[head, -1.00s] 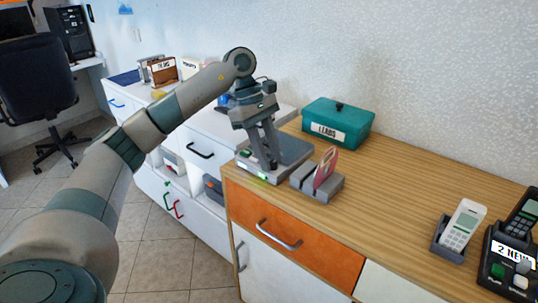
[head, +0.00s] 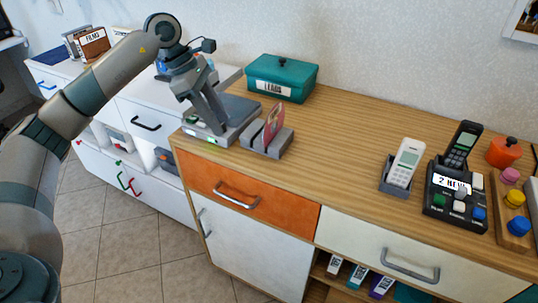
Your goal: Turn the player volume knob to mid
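The player (head: 245,109) is a flat grey box at the left end of the wooden cabinet top, with a green light on its front edge. My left gripper (head: 218,128) reaches down over the front of the player, fingers pointing at its top. The volume knob cannot be made out; the fingers cover that part of the player. Whether the fingers are closed on anything cannot be told. My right gripper is not in view.
A grey slotted stand (head: 266,142) with a pink disc case (head: 273,124) sits just right of the player. A teal box (head: 282,78) labelled LEADS stands behind. A white handset (head: 404,160) and a button panel (head: 455,195) stand further right. The middle of the cabinet top is clear.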

